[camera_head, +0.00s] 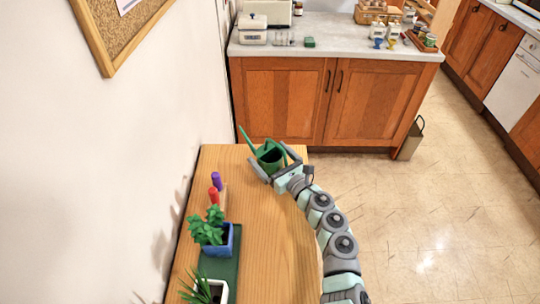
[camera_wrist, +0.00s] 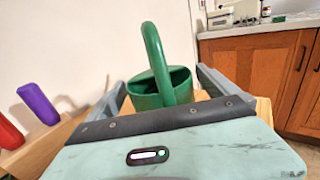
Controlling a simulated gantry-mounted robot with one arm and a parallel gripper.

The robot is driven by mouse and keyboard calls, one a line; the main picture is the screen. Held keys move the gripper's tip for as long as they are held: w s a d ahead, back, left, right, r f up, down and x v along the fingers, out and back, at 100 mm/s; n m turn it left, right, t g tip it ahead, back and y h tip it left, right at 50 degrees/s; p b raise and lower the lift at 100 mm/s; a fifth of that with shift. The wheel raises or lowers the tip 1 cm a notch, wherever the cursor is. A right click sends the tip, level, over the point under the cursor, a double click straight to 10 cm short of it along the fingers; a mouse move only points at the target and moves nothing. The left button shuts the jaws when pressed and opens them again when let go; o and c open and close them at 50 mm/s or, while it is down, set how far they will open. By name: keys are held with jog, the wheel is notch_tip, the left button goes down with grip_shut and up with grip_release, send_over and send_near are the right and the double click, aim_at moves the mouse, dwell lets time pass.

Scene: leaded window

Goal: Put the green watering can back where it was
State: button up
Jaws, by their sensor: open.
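The green watering can (camera_head: 270,158) stands near the far end of the wooden table, its long spout pointing up and left in the head view. In the wrist view the can (camera_wrist: 150,97) shows its tall handle and open top straight ahead. My gripper (camera_head: 268,160) is open, with one finger on either side of the can. In the wrist view the fingers (camera_wrist: 160,92) flank the can's body with some gap visible. The can's lower part is hidden behind my gripper's palm, so I cannot tell whether it touches the tabletop.
On the wooden table (camera_head: 275,250), a purple object (camera_head: 216,181) and a red one (camera_head: 213,196) stand by the wall. Nearer are a plant in a blue pot (camera_head: 219,242) on a dark green mat (camera_head: 231,268) and a white-potted plant (camera_head: 206,291). A cabinet (camera_head: 285,100) stands beyond.

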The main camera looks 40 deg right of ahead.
jog(key=s, duration=0.4)
jog(key=s+a, duration=0.1)
jog(key=s, duration=0.7)
jog(key=shift+a, duration=0.25)
